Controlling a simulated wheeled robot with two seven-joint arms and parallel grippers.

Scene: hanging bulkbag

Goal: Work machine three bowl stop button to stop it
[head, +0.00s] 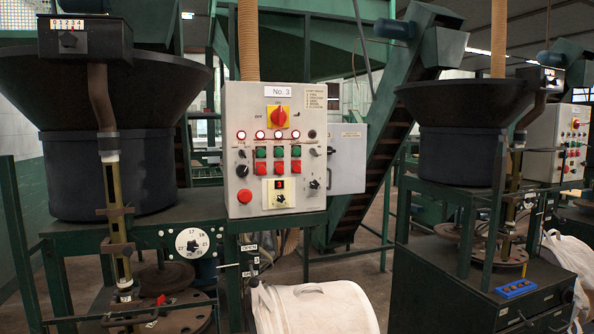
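The grey control panel (254,206) labelled "No. 3" stands at the centre of the head view, facing me. It has a row of green buttons (278,152) with a row of square red buttons (278,167) directly below. The small labels are too small to read, so I cannot tell which red button is the bowl stop. Above them is a row of red lamps (260,135) that look lit. A red rotary switch on a yellow plate (278,116) is at the top. A round red button (245,196) is at the lower left. Neither gripper shows.
A large dark bowl (105,165) stands left of the panel on a green frame. A white bulk bag (318,308) is below the panel. Another bowl machine (458,155) stands to the right. The space directly before the panel looks clear.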

